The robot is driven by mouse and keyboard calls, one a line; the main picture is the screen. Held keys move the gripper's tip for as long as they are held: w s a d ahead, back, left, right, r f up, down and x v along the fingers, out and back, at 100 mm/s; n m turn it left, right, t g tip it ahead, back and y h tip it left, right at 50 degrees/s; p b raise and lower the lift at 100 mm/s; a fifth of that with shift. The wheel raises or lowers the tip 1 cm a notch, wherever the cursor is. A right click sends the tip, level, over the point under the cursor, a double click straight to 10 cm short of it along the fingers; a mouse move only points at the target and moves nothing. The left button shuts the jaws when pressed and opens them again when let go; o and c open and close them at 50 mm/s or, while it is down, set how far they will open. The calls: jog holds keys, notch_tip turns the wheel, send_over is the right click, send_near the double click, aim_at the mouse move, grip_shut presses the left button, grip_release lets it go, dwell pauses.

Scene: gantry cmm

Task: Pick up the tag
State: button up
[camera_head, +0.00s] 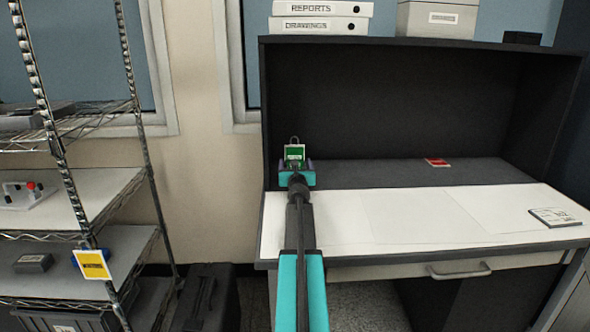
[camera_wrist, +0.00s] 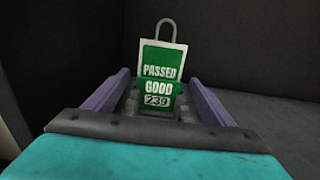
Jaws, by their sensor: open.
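A green tag (camera_head: 294,152) with a white border and a grey loop on top stands at the left of the desk's raised back part. In the wrist view the gripper (camera_wrist: 160,90) shows a gap between each finger and the tag. The tag's lower end is partly hidden by my gripper.
The dark desk hutch (camera_head: 390,100) surrounds the back, with its left wall close by. A red tag (camera_head: 437,162) lies farther right. A white pad (camera_head: 554,217) lies on the desktop. A wire shelf (camera_head: 75,200) with a yellow tag (camera_head: 92,264) stands left.

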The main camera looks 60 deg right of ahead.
jog(key=shift+x, duration=0.95)
jog(key=c, duration=1.1)
